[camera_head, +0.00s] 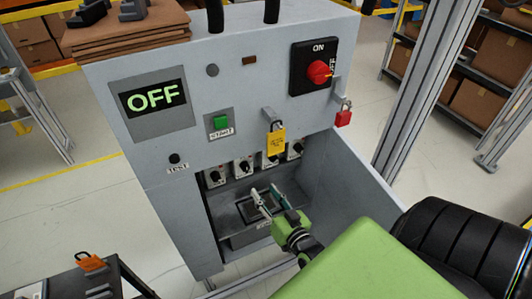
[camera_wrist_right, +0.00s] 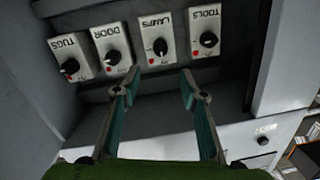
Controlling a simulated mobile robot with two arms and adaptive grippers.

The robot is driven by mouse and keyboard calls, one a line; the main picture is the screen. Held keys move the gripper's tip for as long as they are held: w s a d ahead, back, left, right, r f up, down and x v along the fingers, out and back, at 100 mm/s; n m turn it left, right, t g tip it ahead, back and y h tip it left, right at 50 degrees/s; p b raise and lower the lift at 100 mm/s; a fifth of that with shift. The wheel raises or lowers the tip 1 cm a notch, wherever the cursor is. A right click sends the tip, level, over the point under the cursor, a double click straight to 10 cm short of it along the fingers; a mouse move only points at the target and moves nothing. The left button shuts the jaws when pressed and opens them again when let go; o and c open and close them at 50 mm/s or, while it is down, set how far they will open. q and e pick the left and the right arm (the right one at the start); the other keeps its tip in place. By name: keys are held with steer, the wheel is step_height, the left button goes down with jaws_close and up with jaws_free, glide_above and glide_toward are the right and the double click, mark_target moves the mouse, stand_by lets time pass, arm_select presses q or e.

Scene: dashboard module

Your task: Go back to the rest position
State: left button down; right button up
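My right gripper (camera_head: 267,194) reaches into the recess of the grey dashboard module (camera_head: 180,220), below the row of small knobs. Its fingers are spread with nothing between them; in the right wrist view the fingertips (camera_wrist_right: 159,84) are apart, below the knobs labelled DOOR (camera_wrist_right: 113,57) and LAMPS (camera_wrist_right: 160,47). The TUGS knob (camera_wrist_right: 70,66) and the TOOLS knob (camera_wrist_right: 207,39) sit at the row's ends. I cannot tell whether the fingers touch anything. My left gripper is not in view.
A display (camera_head: 153,100) reads OFF. A red rotary switch (camera_head: 319,72), a green button (camera_head: 221,122), a yellow padlock (camera_head: 276,140) and a red padlock (camera_head: 344,116) are on the panel. A side wall (camera_head: 345,185) borders the recess. A metal post (camera_head: 420,85) stands right.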

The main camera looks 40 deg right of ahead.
stand_by(0.4)
steer(key=s+a+f+n+g+y, duration=0.1)
steer(key=s+a+f+g, duration=0.2)
steer(key=f, duration=0.5)
steer(key=s+a+f+n+g+y, duration=0.1)
steer(key=s+a+f+g, duration=0.1)
steer(key=s+f, duration=0.5)
steer(key=s+a+f+n+g+y, duration=0.1)
steer(key=s+a+f+g, duration=0.15)
steer(key=f, duration=0.75)
steer(key=s+a+f+n+g, duration=0.1)
steer(key=s+f+g, duration=0.1)
steer(key=s+f, duration=0.3)
steer(key=s+a+f+n+g, duration=0.2)
steer(key=s+f, duration=0.3)
steer(key=s, duration=0.8)
steer(key=s+a+f+n+g, duration=0.1)
steer(key=s+f+g, duration=0.3)
steer(key=s, duration=0.5)
steer(key=shift+s+a+f, duration=0.35)
steer(key=shift+a+f, duration=0.05)
steer(key=shift+f, duration=0.5)
